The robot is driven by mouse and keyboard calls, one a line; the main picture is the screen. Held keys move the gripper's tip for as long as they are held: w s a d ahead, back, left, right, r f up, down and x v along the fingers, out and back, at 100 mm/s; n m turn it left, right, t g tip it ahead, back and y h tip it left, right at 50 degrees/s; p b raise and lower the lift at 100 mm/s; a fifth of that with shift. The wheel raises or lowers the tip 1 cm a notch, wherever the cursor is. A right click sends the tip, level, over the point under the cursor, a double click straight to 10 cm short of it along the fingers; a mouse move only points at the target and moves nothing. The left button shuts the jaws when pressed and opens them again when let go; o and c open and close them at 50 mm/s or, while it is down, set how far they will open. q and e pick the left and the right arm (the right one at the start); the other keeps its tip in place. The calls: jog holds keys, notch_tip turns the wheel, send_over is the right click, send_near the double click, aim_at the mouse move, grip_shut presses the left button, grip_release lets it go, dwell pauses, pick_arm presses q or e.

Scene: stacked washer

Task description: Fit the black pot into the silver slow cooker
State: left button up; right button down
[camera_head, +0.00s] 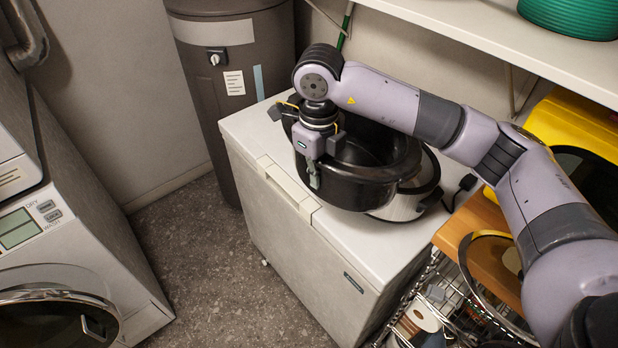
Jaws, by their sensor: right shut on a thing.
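The black pot (357,188) is above the left part of the white chest top and hides part of the silver slow cooker (405,207). The cooker shows behind and to the right of the pot, with a dark handle at its right side. The pot overlaps the cooker in the picture; I cannot tell whether they touch. My right gripper (314,178) points down at the near left side of the pot and is shut on its rim. The gripper hides part of that rim. My left gripper is not in view.
The white chest (300,235) has a bare strip along its front edge. A brown tank (232,60) stands behind it at left. A shelf (480,38) hangs above at right. A wooden-topped wire rack (462,222) is at right, the washer (75,255) at left.

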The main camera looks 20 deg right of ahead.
jog(key=shift+w+d+r, duration=0.1)
jog(key=shift+w+d, duration=0.2)
jog(key=shift+d, duration=0.25)
jog(key=shift+w+d, duration=0.25)
jog(key=shift+d, duration=0.3)
jog(key=shift+w+d, duration=0.35)
jog(key=shift+d, duration=0.5)
jog(key=shift+w+d, duration=0.35)
jog(key=shift+d, duration=0.5)
jog(key=shift+w+d, duration=0.35)
jog(key=shift+d, duration=0.5)
jog(key=shift+w+d, duration=0.45)
jog(key=shift+d, duration=0.65)
jog(key=shift+w+d, duration=0.45)
jog(key=shift+d, duration=0.65)
jog(key=shift+w+d, duration=0.45)
jog(key=shift+d, duration=0.65)
jog(key=shift+s, duration=0.1)
jog(key=shift+f+b, duration=0.3)
jog(key=shift+b, duration=0.3)
jog(key=shift+f, duration=0.15)
jog(key=shift+f+b, duration=0.5)
jog(key=shift+f, duration=0.05)
jog(key=shift+f, duration=0.1)
